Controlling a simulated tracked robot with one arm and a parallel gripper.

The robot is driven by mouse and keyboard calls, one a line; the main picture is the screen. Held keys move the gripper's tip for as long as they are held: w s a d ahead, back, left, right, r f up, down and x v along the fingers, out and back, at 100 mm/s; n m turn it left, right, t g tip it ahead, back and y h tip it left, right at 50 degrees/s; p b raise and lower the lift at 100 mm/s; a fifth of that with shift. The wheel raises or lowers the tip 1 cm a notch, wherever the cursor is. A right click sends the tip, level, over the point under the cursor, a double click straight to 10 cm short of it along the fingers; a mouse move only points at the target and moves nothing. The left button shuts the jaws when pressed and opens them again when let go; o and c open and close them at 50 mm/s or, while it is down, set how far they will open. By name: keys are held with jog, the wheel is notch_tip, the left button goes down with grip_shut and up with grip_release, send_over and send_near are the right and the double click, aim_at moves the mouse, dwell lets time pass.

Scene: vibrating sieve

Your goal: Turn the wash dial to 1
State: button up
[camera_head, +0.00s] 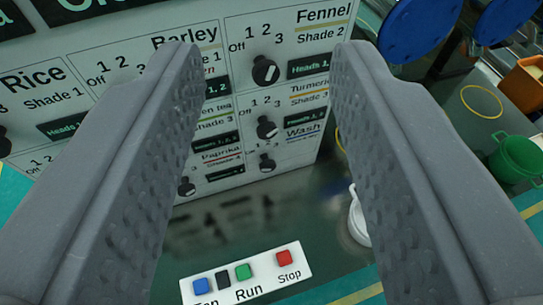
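The wash dial (267,163) is a small black knob at the bottom of the right column of the white panel. The word "Wash" is printed above it to the right, and small digits sit just over the knob. A pale pointer mark shows on it, but its setting is too small to read. My gripper (268,60) is open, its two grey textured fingers reaching towards the panel. Nothing is between the fingers but the view of the panel. The wash dial appears between them, apart from both.
The Turmeric dial (267,127) is just above, and the Fennel dial (265,70) is higher. The Paprika dial (186,187) is to the left. A plate with coloured buttons (246,275) lies below. A white round object (358,218) and a green bucket (518,158) are to the right.

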jog(key=o, duration=0.5)
jog(key=shift+w+d+f, duration=0.1)
jog(key=shift+w, duration=0.05)
jog(key=w+d+f+n+h+b, duration=0.1)
jog(key=w+d+f+n, duration=0.1)
jog(key=w+d+f, duration=0.35)
jog(key=w+d+f+n+t, duration=0.1)
jog(key=w+d+f+n, duration=0.1)
jog(key=w+f, duration=0.55)
jog(key=w+d+f+n+h+b, duration=0.1)
jog(key=w+d+f, duration=0.3)
jog(key=f, duration=0.5)
jog(key=n+y+b, duration=0.2)
jog(key=n+y, duration=0.4)
jog(key=y, duration=0.4)
send_near(269, 170)
jog(key=b+x, duration=0.2)
jog(key=x, duration=0.6)
jog(key=shift+w+a, duration=0.15)
jog(key=shift+w, duration=0.2)
